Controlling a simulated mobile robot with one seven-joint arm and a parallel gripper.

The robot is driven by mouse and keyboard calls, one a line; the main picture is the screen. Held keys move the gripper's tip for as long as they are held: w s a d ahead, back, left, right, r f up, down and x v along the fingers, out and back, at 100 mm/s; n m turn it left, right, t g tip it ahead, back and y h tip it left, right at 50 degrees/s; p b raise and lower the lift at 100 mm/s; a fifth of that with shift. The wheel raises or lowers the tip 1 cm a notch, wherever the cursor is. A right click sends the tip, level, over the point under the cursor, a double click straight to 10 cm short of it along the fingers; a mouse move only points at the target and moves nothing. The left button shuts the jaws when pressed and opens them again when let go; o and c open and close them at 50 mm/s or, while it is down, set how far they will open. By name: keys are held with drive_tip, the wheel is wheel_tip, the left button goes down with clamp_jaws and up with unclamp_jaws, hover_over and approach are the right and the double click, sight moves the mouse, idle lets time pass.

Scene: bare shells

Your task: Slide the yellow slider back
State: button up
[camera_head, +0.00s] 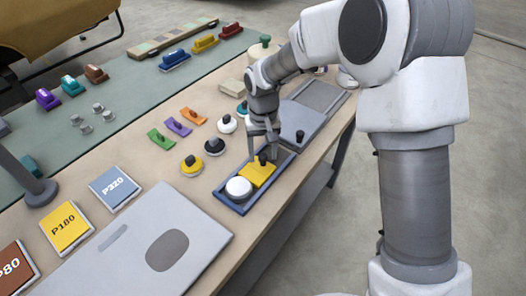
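The yellow slider (257,174) is a flat yellow plate with a small black knob (263,159) on top. It lies in the far part of a shallow blue tray (228,200). A round white disc (238,188) sits at the tray's near end, beside the plate. My gripper (264,155) points down over the far end of the plate. Its two fingers stand apart on either side of the knob, and it appears open. Whether a finger touches the knob or plate is too small to tell.
A grey panel (190,225) lies at the near side of the table. Black-knobbed round pieces (214,146) stand left of the tray. A grey flat tray (300,115) lies behind my gripper. The table's edge runs close along the tray's right side.

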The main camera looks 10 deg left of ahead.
clamp_jaws()
idle(1.2)
